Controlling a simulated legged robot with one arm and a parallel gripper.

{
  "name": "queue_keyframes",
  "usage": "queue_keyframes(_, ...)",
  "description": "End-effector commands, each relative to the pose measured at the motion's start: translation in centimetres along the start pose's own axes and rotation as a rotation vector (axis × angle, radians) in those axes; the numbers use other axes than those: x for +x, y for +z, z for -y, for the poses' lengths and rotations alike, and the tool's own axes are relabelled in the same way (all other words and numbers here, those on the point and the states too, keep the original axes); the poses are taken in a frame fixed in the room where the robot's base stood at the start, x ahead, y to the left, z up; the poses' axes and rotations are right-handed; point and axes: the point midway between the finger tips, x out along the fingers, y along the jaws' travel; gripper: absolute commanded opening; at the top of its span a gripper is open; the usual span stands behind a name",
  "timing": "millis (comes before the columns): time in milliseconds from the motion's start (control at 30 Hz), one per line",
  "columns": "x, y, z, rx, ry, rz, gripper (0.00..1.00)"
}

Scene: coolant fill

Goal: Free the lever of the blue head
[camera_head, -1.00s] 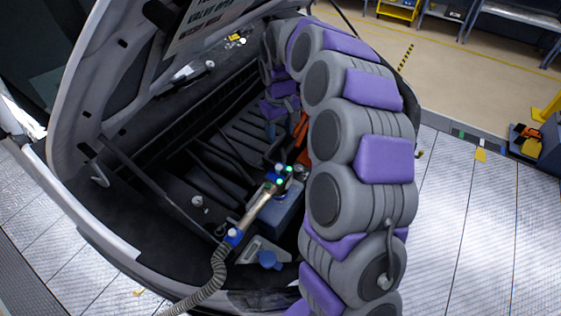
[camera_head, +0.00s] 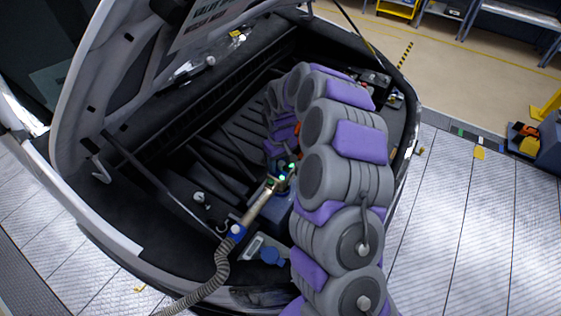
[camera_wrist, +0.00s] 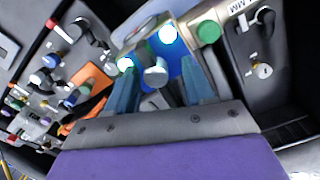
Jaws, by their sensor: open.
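The blue head (camera_wrist: 181,70) fills the upper middle of the wrist view, with bright white-green lamps and a round-ended grey lever or knob (camera_wrist: 155,74) on its face. My gripper (camera_wrist: 160,84) is open, its two blue-grey fingers on either side of that lever; I cannot tell whether they touch it. In the head view, the blue head (camera_head: 284,181) shows green lights and sits at the upper end of a metallic tube (camera_head: 260,204). My arm reaches over it there and largely hides the gripper.
A ribbed hose (camera_head: 214,272) runs from the tube's blue collar over the bay edge. In the wrist view, a green knob (camera_wrist: 208,32) is close to the right finger, with a panel of valves (camera_wrist: 60,70) at left.

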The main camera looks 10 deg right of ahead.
Motion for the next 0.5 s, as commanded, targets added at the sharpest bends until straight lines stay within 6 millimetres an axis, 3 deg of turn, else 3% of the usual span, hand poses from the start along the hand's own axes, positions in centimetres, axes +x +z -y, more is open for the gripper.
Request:
queue_keyframes(300,0.17,0.14,-0.44,0.0,-0.003,-0.002,0.51)
queue_keyframes(500,0.16,0.07,-0.26,0.001,-0.002,-0.001,0.32)
